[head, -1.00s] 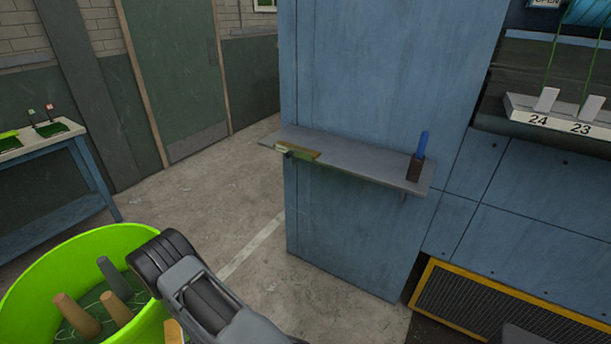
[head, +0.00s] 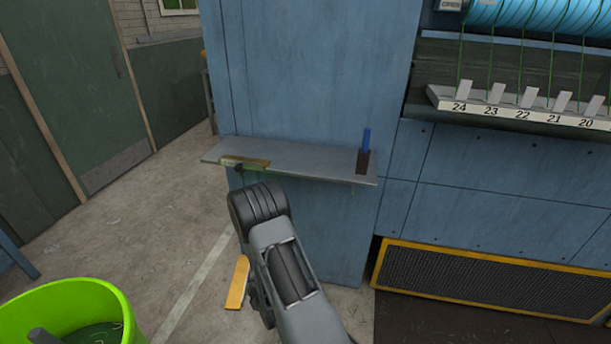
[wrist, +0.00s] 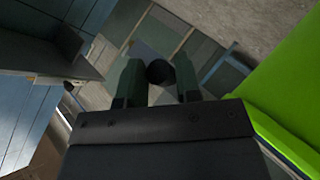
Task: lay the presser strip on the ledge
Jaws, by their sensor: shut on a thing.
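The presser strip, a flat yellow-orange piece (head: 237,282), sticks out to the left from under my arm in the head view. My gripper (wrist: 158,75) is shut on it; in the wrist view a dark round end shows between the two fingers, and the rest of the strip is not clear there. In the head view my arm hides the fingers. The grey ledge (head: 310,162) runs along the blue panel, beyond and above the strip in the picture. The strip is apart from the ledge.
A bright green bin (head: 110,305) stands at lower left.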

